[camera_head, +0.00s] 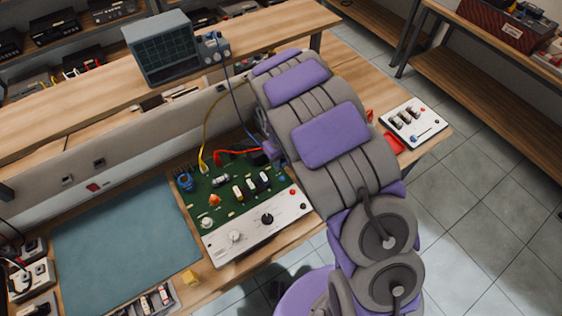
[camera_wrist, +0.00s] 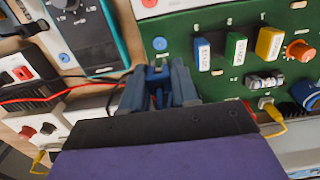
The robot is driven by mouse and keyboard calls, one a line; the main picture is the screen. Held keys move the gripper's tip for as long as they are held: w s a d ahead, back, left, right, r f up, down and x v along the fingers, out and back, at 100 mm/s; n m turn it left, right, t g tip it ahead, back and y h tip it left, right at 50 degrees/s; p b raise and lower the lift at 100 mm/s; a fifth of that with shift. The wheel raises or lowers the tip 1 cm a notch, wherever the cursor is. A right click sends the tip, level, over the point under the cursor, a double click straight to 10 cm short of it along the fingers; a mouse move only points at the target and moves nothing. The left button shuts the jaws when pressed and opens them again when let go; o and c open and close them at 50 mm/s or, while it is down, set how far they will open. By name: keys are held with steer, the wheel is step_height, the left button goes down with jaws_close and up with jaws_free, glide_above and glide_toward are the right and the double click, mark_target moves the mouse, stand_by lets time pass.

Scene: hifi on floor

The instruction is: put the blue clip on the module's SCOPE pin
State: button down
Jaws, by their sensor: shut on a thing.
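My gripper (camera_wrist: 158,88) is shut on the blue clip (camera_wrist: 157,73) in the wrist view, close to the green circuit board (camera_wrist: 210,84). In the head view my arm hides the gripper and the clip. The board (camera_head: 222,206) lies on the bench there, with a white front panel. In the wrist view, a blue block (camera_wrist: 202,53), a green block (camera_wrist: 236,48) and a yellow block (camera_wrist: 269,43) stand on the board, to the right of the clip. Their labels are too small to read. I cannot tell which pin is SCOPE, or whether the clip touches one.
A yellow clip (camera_wrist: 268,103) with a lead sits at the board's edge. A red lead (camera_wrist: 62,94) crosses the wrist view's left side. An oscilloscope (camera_head: 160,48) stands on the shelf. The blue-green mat (camera_head: 125,245) is clear. A white panel box (camera_head: 413,122) is beyond my arm.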

mark_target(282, 178)
steer(key=shift+f+b, duration=0.7)
steer(key=shift+f, duration=2.05)
steer(key=shift+s+f, duration=0.1)
steer(key=shift+f, duration=0.65)
stand_by(0.4)
steer(key=c, duration=0.8)
jaws_free()
steer(key=shift+r, duration=0.1)
steer(key=r, duration=0.5)
steer(key=r+p, duration=0.1)
steer(key=r, duration=0.5)
steer(key=r+p, duration=0.1)
steer(key=r, duration=0.4)
steer(key=shift+w+a+r, duration=0.15)
steer(key=shift+w+r, duration=0.1)
steer(key=shift+r, duration=0.3)
